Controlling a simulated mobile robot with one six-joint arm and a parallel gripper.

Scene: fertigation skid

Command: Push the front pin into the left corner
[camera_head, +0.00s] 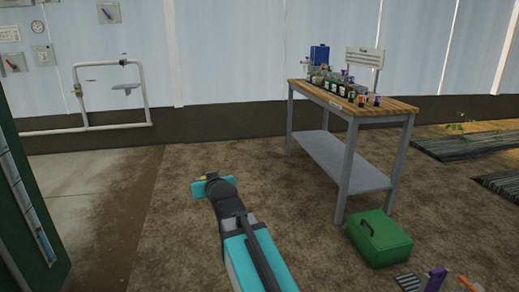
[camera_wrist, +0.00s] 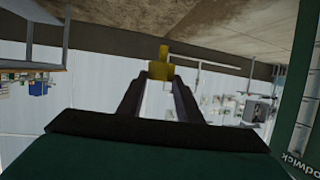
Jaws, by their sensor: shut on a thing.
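My gripper (camera_wrist: 160,79) is shut on a small yellow pin-like piece (camera_wrist: 163,62), which sticks out beyond the fingertips. The wrist view looks upside down. In the head view my gripper (camera_head: 203,182) is at the far end of my teal and dark arm, in the open above the brown floor, with a speck of yellow at its tip. It is apart from the bench and from the wall. I cannot tell whether the yellow piece is the front pin. I cannot make out the left corner in either view.
A wooden-topped bench (camera_head: 372,104) with bottles and a blue box (camera_head: 319,54) stands at right. A green case (camera_head: 380,238) lies on the floor before it. A white pipe frame (camera_head: 90,130) is at the back left, a dark green panel (camera_head: 20,200) at the left edge. The floor between is clear.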

